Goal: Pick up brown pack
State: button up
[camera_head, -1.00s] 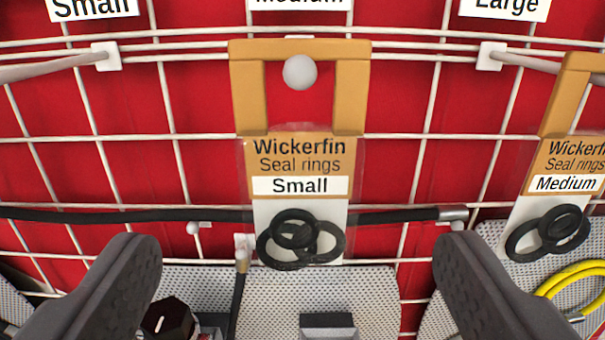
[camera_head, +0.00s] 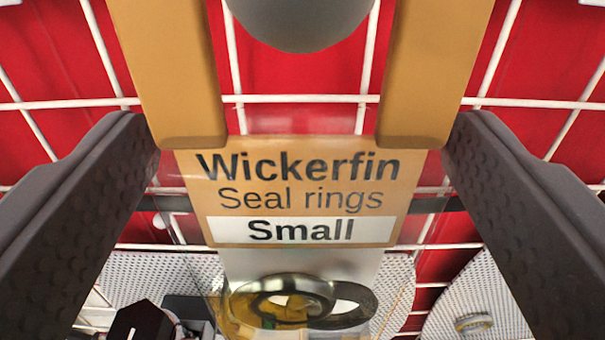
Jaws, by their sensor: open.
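The brown pack (camera_head: 301,190) hangs upright in front of the white wire grid, in the middle of the view. Its tan label reads "Wickerfin Seal rings Small", and black rings (camera_head: 325,303) show in the clear part below. A tan hanger frame with two legs (camera_head: 420,75) rises above the label, around a grey round peg end (camera_head: 300,15). My gripper (camera_head: 305,150) is open, with one dark finger on each side of the hanger legs and label. The fingertips look close to the outer edges of the legs; I cannot tell if they touch.
White wire grid (camera_head: 300,101) stands before a red backing. Grey perforated panels (camera_head: 480,290) show low at right and left. A dark hexagonal object (camera_head: 140,322) sits at the lower left. A dark hose passes behind the pack.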

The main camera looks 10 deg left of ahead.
jog(key=shift+w+a, duration=0.2)
jog(key=shift+w, duration=0.85)
jog(key=shift+f, duration=0.15)
jog(key=c, duration=1)
jog(key=shift+c, duration=0.6)
jog(key=shift+w+r, duration=0.15)
jog(key=shift+r, duration=0.6)
jog(key=s+d+b, duration=0.1)
jog(key=s+b, duration=0.1)
jog(key=s, duration=0.7)
jog(key=s+d+b, duration=0.2)
jog(key=s, duration=0.7)
jog(key=shift+d+r, duration=0.15)
jog(key=shift+d, duration=0.15)
